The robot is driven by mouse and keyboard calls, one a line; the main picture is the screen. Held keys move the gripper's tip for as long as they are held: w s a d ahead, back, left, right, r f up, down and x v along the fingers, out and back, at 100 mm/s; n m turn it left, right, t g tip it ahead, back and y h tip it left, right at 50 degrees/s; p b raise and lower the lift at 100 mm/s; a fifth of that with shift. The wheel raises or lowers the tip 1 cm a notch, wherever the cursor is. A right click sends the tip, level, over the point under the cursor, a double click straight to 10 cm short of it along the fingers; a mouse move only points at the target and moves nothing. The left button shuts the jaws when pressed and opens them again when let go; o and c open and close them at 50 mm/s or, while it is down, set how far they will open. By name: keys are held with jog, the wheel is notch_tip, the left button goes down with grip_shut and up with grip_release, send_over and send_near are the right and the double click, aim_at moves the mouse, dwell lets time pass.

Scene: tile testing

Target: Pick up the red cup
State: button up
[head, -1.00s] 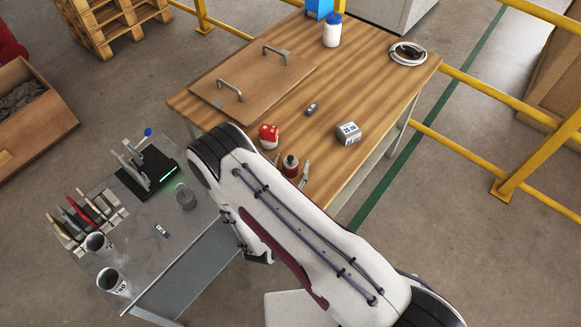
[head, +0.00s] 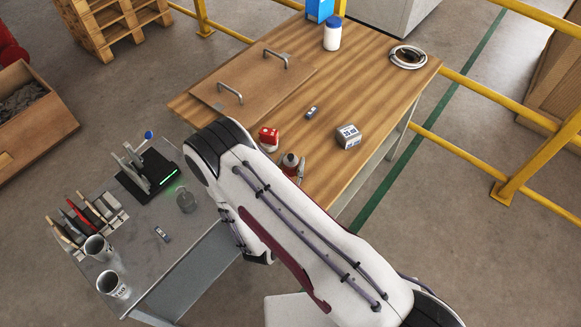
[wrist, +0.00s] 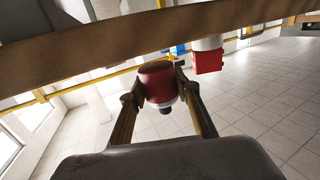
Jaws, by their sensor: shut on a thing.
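The red cup (wrist: 156,75) is between the two fingers of my gripper (wrist: 160,92) in the wrist view. The fingers press on its sides, and its pale and dark end faces the camera. In the head view the cup (head: 290,161) shows at the near edge of the wooden table, partly hidden by my arm. One finger shows at its right side; the rest of my gripper is hidden behind the arm. I cannot tell whether the cup touches the table.
A red and white container (head: 268,139) stands close to the cup, at its upper left. A small box (head: 347,136) is to the right on the wooden table (head: 370,85). A board with two handles (head: 250,80) lies further back. A grey side table (head: 150,270) holds mugs and tools.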

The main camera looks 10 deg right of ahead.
aim_at(291, 156)
jog(key=shift+r, duration=3.8)
